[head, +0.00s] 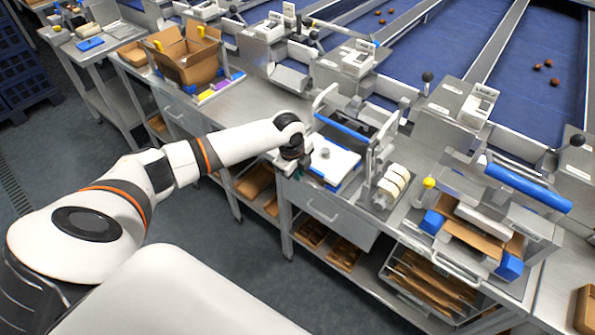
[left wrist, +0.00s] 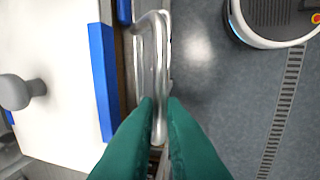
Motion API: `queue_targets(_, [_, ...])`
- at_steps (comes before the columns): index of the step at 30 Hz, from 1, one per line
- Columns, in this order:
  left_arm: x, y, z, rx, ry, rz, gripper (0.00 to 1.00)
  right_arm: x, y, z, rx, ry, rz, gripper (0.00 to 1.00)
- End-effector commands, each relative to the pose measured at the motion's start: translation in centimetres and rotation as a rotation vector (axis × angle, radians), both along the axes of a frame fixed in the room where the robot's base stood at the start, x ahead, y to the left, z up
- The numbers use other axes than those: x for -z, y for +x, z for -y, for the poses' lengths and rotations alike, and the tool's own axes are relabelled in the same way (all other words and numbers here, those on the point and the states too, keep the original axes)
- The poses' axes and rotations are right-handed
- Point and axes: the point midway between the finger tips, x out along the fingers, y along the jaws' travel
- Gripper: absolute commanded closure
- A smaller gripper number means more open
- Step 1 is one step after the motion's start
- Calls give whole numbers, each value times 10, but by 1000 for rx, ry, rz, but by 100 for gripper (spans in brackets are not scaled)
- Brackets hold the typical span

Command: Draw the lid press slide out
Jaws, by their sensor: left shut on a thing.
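The lid press slide is a white plate (head: 338,161) with a grey knob (head: 325,153) and blue edging, under a metal frame with a blue bar (head: 342,127). The plate (left wrist: 55,70) fills the left of the left wrist view, with its blue edge strip (left wrist: 103,75). A silver bar handle (left wrist: 163,70) stands beside that strip, at the bench front. My left gripper (head: 297,168) is at the near left edge of the plate. Its green fingers (left wrist: 158,112) are shut on the handle. In the head view the handle is hidden by the gripper. My right gripper is not in view.
A closed drawer (head: 330,213) with its own handle sits below the slide. White rolls (head: 391,183) and a press with blue blocks (head: 470,235) stand to the right. An open cardboard box (head: 190,58) is on the left bench. The floor (head: 235,262) in front is clear.

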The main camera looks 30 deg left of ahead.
Motion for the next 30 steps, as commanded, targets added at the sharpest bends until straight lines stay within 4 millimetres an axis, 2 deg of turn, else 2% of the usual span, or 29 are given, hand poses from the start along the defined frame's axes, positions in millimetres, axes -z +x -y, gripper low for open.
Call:
queue_targets(4, [2, -3, 0, 0, 1, -9, 100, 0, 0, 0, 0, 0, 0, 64])
queue_targets(5, [2, -3, 0, 0, 1, -10, 89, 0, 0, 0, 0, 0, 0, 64])
queue_targets(6, [2, -3, 0, 0, 1, -10, 82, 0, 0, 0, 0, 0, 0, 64])
queue_targets(7, [2, -3, 0, 0, 2, -10, 81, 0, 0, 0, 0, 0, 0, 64])
queue_targets(23, [-1, -2, 0, 0, 1, -5, 81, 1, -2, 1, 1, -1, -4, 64])
queue_targets(26, [-9, -3, -1, -1, 1, -4, 81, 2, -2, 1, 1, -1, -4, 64])
queue_targets(30, [-33, -8, -1, 3, 3, -2, 81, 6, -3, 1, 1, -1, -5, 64])
